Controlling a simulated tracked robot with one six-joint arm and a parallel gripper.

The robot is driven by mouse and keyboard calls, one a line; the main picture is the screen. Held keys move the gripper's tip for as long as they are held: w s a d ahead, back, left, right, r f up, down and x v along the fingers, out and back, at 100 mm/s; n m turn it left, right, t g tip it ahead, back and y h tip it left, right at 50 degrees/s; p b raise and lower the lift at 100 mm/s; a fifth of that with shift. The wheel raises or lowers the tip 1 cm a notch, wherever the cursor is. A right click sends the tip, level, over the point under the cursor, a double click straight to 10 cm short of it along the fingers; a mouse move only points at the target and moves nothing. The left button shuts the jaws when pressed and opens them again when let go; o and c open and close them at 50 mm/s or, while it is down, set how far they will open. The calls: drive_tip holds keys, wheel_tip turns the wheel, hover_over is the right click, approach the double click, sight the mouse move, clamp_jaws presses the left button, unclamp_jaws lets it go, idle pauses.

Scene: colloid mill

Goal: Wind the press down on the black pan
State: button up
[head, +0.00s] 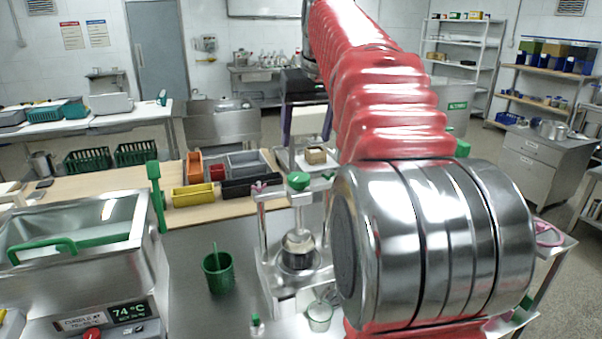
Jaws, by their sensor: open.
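A metal press-like stand (263,225) with upright posts stands on the steel bench at centre. A green knob (298,181) tops it, above a steel cylinder (298,248) between the posts. I cannot tell whether this is the press of the task. I cannot make out a black pan; my arm hides the area to the right of the stand. My gripper does not show; my red-sleeved arm with its large steel joint fills the centre right.
A green cup (218,271) and a small clear beaker (319,315) stand near the stand. A steel bath (75,245) with a green handle is at left. Coloured bins (193,196) sit behind. A pink handwheel (548,234) shows right of my arm.

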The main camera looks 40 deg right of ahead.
sight(299, 177)
drive_tip(key=shift+f, duration=0.1)
idle(0.3)
drive_tip(key=x, duration=1.3)
drive_tip(key=shift+w+d+f, duration=0.1)
drive_tip(key=shift+w+f, duration=0.1)
drive_tip(key=shift+f, duration=0.05)
